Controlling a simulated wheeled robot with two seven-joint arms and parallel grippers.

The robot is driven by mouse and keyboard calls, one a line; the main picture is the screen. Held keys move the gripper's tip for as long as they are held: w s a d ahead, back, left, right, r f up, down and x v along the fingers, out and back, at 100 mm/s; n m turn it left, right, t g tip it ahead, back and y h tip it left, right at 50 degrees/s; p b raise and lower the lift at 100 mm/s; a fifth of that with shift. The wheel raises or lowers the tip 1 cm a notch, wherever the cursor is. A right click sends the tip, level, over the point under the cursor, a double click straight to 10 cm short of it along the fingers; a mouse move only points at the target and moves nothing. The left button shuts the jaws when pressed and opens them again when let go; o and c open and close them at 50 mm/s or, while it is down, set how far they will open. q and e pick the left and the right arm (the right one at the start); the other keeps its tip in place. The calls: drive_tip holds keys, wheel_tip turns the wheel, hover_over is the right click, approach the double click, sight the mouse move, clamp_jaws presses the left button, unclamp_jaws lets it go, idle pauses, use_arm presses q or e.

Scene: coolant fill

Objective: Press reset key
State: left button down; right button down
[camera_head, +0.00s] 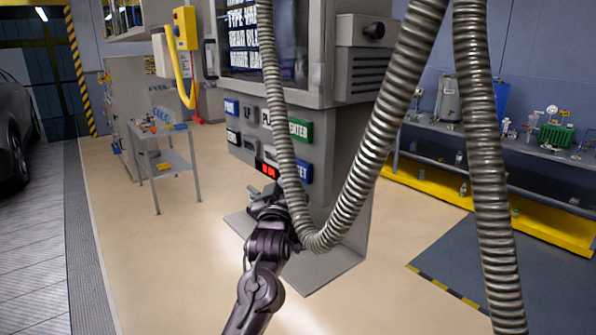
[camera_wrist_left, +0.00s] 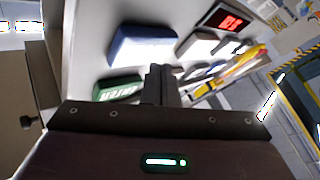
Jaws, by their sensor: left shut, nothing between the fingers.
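The reset key (camera_head: 304,171) is a blue key low on the right of the grey machine's key panel, partly covered by a metal hose. My left gripper (camera_head: 272,190) is in front of the panel's lower part, just below the red display (camera_head: 267,168). In the wrist view its shut, empty fingers (camera_wrist_left: 158,78) point at the panel, between the blue key and the green enter key (camera_wrist_left: 117,90). Contact cannot be told. My right gripper is out of view.
Corrugated metal hoses (camera_head: 375,130) hang close in front of the panel. The green enter key (camera_head: 299,130) is above the reset key. A small cart (camera_head: 172,160) stands left, a workbench (camera_head: 530,150) right. The floor between cart and machine is clear.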

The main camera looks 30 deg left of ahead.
use_arm(q)
drive_tip(key=s, duration=0.1)
drive_tip(key=s+a, duration=0.1)
drive_tip(key=s, duration=0.1)
drive_tip(key=s+a, duration=0.1)
drive_tip(key=shift+s, duration=0.3)
idle(0.6)
